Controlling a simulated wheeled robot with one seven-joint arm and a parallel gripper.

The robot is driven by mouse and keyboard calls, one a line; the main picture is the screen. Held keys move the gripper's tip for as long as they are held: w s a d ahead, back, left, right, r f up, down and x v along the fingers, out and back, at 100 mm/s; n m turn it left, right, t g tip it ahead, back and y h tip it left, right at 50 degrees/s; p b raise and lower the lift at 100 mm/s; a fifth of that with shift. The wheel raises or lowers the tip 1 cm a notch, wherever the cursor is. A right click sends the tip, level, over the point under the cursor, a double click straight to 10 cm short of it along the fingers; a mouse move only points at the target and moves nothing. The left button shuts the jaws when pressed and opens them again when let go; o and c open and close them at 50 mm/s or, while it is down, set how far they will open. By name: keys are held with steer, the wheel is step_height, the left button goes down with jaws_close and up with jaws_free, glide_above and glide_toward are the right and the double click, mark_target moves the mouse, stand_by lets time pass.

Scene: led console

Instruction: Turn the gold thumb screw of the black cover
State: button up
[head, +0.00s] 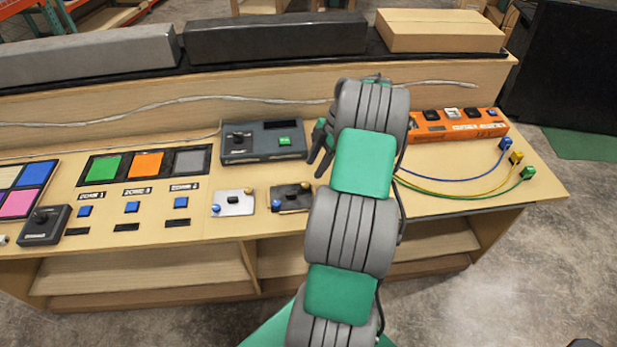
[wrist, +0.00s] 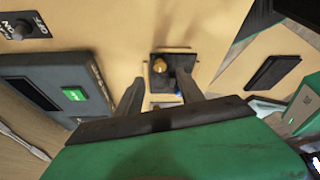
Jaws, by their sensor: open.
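The black cover (head: 291,197) lies flat on the bench top, left of my arm. Its gold thumb screw (head: 306,186) sits at the back right corner, and a blue knob (head: 275,205) sits at the front left. In the wrist view, the black cover (wrist: 176,68) lies beyond my fingers, and the gold thumb screw (wrist: 159,66) shows in the gap between their tips. My gripper (wrist: 159,77) is open and empty, apart from the screw. In the head view, my gripper (head: 317,165) is partly hidden by my arm, with its dark fingers behind the cover.
A white cover (head: 233,203) with similar knobs lies to the left. A dark grey console (head: 263,143) with a green button stands behind the covers. An orange box (head: 465,128) with coloured cables is at right.

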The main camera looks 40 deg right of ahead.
mark_target(306, 184)
steer(key=x, duration=0.6)
steer(key=shift+a+f+p, duration=0.2)
steer(key=shift+f+p, duration=0.1)
steer(key=shift+p, duration=0.05)
steer(key=shift+c, duration=0.3)
jaws_close()
